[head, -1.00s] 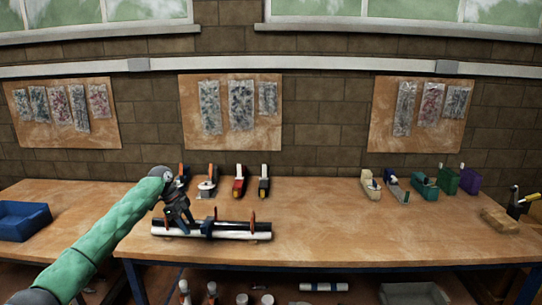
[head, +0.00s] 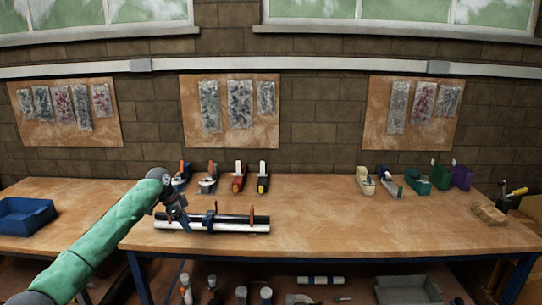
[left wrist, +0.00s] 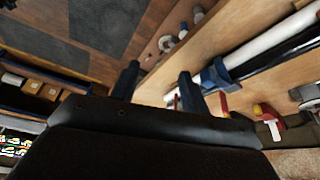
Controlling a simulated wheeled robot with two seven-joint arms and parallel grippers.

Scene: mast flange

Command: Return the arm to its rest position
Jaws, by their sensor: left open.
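My left gripper (head: 182,217) is open at the left end of the tube assembly, at the front of the wooden workbench (head: 330,225). The white tube (left wrist: 275,38) and blue clamp (left wrist: 213,76) show there beyond the right finger. Whether that finger touches the clamp I cannot tell. My right gripper is out of view.
Several dispenser-like tools (head: 239,178) stand along the back of the bench, with more at the right (head: 365,181). A blue tray (head: 25,216) lies on the left bench. Bottles and a grey bin (head: 408,291) sit below. The bench's middle right is clear.

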